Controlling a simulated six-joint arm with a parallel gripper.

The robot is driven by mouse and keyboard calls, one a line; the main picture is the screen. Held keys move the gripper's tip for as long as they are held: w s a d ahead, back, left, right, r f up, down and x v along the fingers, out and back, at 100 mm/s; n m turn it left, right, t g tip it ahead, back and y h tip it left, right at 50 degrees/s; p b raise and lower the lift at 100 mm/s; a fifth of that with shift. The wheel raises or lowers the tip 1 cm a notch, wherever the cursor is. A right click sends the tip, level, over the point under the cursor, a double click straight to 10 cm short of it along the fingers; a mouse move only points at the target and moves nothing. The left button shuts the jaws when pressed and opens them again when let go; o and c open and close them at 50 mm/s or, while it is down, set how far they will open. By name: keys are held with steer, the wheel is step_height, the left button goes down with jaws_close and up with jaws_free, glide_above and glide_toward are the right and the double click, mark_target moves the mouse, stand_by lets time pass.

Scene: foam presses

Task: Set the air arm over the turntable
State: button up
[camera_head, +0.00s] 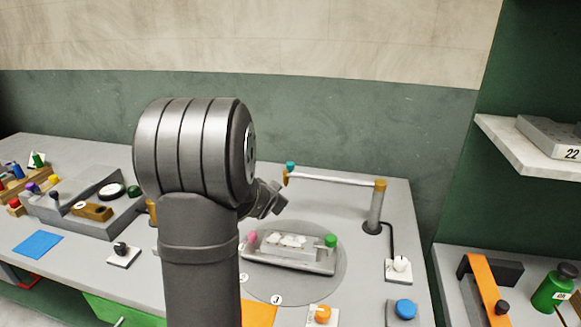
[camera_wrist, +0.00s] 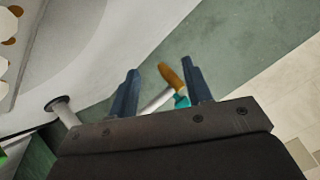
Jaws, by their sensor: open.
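The air arm (camera_head: 335,180) is a white bar on a grey post (camera_head: 375,210) with a brown-orange cap. It runs left, seemingly along the back of the turntable (camera_head: 335,285) rather than over its middle. Its free end has a brown piece and a teal tip (camera_head: 290,167). My gripper (camera_head: 276,201) is just below and left of that end, partly hidden by my forearm. In the wrist view my gripper (camera_wrist: 160,68) is open, and the brown piece (camera_wrist: 170,76) and white bar (camera_wrist: 155,103) show between its fingers. I cannot tell whether they touch.
A grey mould (camera_head: 290,258) with pink and green knobs sits on the turntable. A white switch (camera_head: 399,264), blue button (camera_head: 405,309) and orange knob (camera_head: 323,313) stand at right and front. A grey press unit (camera_head: 85,215) stands at left. The wall is close behind.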

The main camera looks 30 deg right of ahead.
mark_target(288, 168)
steer(key=s+a+r+n+h, duration=0.35)
steer(key=a+r+h, duration=0.2)
steer(key=h, duration=0.25)
steer(key=shift+m, duration=0.45)
steer(key=x, duration=1.6)
steer(key=shift+s+d+f, duration=0.1)
steer(key=shift+d+f, duration=0.2)
steer(key=shift+d, duration=0.1)
steer(key=shift+c, duration=0.3)
jaws_close()
